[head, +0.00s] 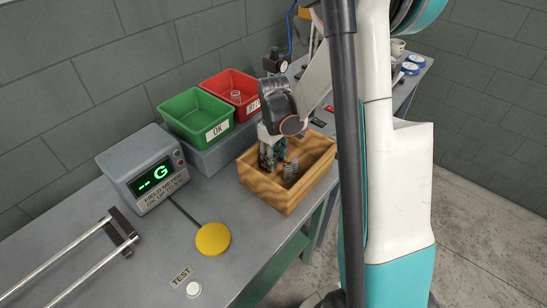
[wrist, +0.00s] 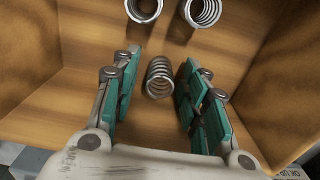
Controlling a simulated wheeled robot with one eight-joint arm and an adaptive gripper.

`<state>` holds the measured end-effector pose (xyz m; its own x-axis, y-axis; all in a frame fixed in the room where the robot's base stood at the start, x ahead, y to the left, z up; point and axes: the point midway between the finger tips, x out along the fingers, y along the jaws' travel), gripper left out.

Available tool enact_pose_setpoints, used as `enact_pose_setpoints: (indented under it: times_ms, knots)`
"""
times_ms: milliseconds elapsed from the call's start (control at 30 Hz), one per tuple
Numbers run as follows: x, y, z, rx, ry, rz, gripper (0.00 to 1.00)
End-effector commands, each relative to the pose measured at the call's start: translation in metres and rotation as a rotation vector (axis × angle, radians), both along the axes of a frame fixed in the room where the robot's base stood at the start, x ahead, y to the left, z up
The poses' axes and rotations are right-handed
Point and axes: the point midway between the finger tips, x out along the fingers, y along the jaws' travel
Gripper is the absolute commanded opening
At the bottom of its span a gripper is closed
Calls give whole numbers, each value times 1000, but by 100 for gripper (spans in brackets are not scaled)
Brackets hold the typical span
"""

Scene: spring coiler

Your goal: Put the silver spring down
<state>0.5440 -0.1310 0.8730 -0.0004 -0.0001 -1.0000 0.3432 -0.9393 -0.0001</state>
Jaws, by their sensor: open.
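A silver spring (wrist: 159,77) lies on the floor of the wooden box between my open fingers, with a gap to the pads on both sides. Two more silver springs, one at the upper left (wrist: 144,8) and one at the upper right (wrist: 201,12), are in the box beyond the fingertips. My gripper (wrist: 160,82) is open and reaches down into the wooden box. In the head view my gripper (head: 271,160) is inside the wooden box (head: 278,195), and springs (head: 291,170) show beside its fingers.
A green bin (head: 197,118) marked OK and a red bin (head: 232,86) stand behind the box. A field meter (head: 146,170) reads "-- G". A yellow disc (head: 213,239), a white TEST button (head: 193,289) and two rails (head: 75,255) are on the table. The wooden walls surround my gripper.

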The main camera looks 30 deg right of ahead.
Motion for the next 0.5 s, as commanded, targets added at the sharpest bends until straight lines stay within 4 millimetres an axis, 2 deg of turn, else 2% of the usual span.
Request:
enact_pose_setpoints:
  times_ms: [300, 500]
  knots:
    - [-1, 0, 66, 0, 0, 0, 41]
    - [0, 0, 99, 0, 0, 0, 41]
